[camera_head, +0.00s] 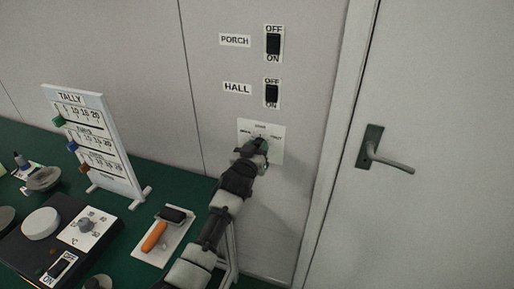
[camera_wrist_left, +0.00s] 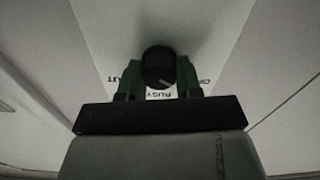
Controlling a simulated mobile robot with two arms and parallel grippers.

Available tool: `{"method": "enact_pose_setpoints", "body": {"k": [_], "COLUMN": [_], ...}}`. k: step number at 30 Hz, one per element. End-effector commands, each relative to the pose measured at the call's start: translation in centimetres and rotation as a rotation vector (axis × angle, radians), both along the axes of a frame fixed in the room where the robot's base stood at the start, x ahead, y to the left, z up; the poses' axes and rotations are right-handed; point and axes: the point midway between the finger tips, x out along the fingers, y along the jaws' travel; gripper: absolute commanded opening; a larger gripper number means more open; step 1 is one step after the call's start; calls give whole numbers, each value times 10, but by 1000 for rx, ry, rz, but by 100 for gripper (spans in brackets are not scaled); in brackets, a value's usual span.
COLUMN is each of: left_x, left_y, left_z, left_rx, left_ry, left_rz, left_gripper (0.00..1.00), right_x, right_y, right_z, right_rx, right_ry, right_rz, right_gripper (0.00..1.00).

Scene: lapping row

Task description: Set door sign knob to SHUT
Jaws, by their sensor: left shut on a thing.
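The door sign plate (camera_head: 275,152) is a pale square on the wall beside the door frame, with small labels along its top. My left gripper (camera_head: 258,146) reaches up to it and covers most of the knob in the head view. In the left wrist view the dark round knob (camera_wrist_left: 158,66) sits between the two green fingers of the left gripper (camera_wrist_left: 158,80), which is shut on it. The plate appears upside down there, with BUSY below the knob and partly covered labels on both sides. The knob's light pointer mark slants to the lower right, between BUSY and the right label. My right gripper is not in view.
The PORCH switch (camera_head: 273,43) and HALL switch (camera_head: 272,93) are on the wall above the plate. A door handle (camera_head: 375,155) sticks out to the right.

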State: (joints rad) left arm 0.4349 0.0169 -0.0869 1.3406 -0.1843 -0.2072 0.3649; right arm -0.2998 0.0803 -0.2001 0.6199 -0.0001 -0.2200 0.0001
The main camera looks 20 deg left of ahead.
Motion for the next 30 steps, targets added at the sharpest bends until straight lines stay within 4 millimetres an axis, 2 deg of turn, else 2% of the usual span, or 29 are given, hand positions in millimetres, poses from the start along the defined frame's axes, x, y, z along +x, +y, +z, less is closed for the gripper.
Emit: {"method": "enact_pose_setpoints", "body": {"k": [8, 30], "left_x": [0, 0], "left_y": [0, -1], "left_z": [0, -1], "left_rx": [199, 903], "left_ry": [-5, -30], "left_rz": [0, -1], "left_gripper": [11, 11], "right_x": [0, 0], "right_y": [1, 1], "right_z": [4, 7], "right_rx": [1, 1], "right_ry": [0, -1], "right_rz": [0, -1], "right_gripper": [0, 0]}}
